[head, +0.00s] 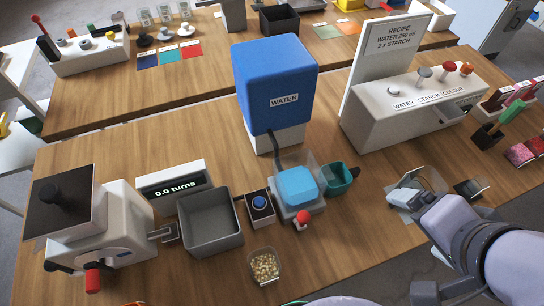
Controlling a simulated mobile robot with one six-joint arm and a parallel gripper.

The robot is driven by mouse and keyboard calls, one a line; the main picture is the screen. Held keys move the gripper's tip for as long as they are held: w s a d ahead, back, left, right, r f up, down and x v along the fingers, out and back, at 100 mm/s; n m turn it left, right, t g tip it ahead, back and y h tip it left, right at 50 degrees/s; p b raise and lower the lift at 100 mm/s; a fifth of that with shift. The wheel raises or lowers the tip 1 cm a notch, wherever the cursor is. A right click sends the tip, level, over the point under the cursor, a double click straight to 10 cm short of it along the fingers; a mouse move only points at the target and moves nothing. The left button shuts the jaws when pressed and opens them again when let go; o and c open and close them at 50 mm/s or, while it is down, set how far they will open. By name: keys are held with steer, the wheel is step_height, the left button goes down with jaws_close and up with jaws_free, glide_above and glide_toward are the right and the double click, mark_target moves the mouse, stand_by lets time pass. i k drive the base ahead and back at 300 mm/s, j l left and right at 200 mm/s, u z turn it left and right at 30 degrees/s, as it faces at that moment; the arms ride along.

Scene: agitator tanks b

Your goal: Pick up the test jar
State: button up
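I cannot single out the test jar with certainty. A small clear square container (264,266) with yellowish grains stands near the front edge of the table. A clear square tank (297,184) with a blue face or contents sits on a grey base with a red knob, in front of the blue water dispenser. A teal cup (340,178) with a dark handle stands right beside it. My gripper (403,193) is low over the table, right of the teal cup and apart from it. A pale, partly clear shape shows around its fingers; whether it is held is unclear.
A grey bin (210,222), a blue push button (259,205) and a crank machine (95,225) stand at left. The white recipe dispenser (415,107) stands behind my gripper. A small dark tray (472,188) lies right of it.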

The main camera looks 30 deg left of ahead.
mark_target(264, 264)
steer(key=k+j, duration=0.4)
steer(key=j, duration=0.15)
steer(key=k+j+u, duration=0.1)
steer(key=k+j, duration=0.35)
steer(key=j, duration=0.1)
